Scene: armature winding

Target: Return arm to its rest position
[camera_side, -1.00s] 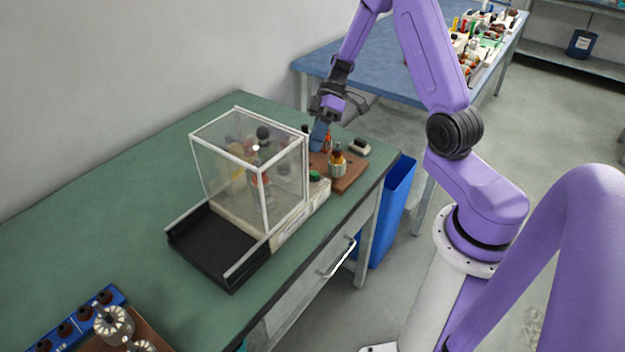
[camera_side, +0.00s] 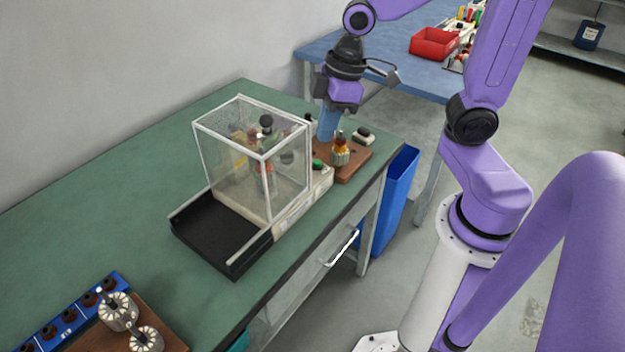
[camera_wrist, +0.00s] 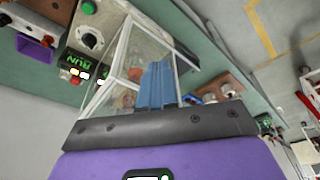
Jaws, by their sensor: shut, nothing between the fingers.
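My gripper (camera_side: 328,124) shows in the side view with its blue fingers pointing down. It is behind and to the right of the clear-walled enclosure (camera_side: 228,150), close above the brown board (camera_side: 352,172); I cannot tell the exact height. The fingers are shut together and empty; they also show in the wrist view (camera_wrist: 157,86). The enclosure has white edges and covers a winding machine, partly hidden by the panels. A control panel (camera_wrist: 78,45) with a green button, a knob and a lit "RUN" label shows in the wrist view.
A black tray (camera_side: 205,240) sits in front of the enclosure on the green table (camera_side: 90,215). Armatures (camera_side: 118,310) and a blue rack (camera_side: 68,325) are at the front left. A blue bin (camera_side: 402,185) stands beside the table. A red tray (camera_side: 433,42) sits on the blue table behind.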

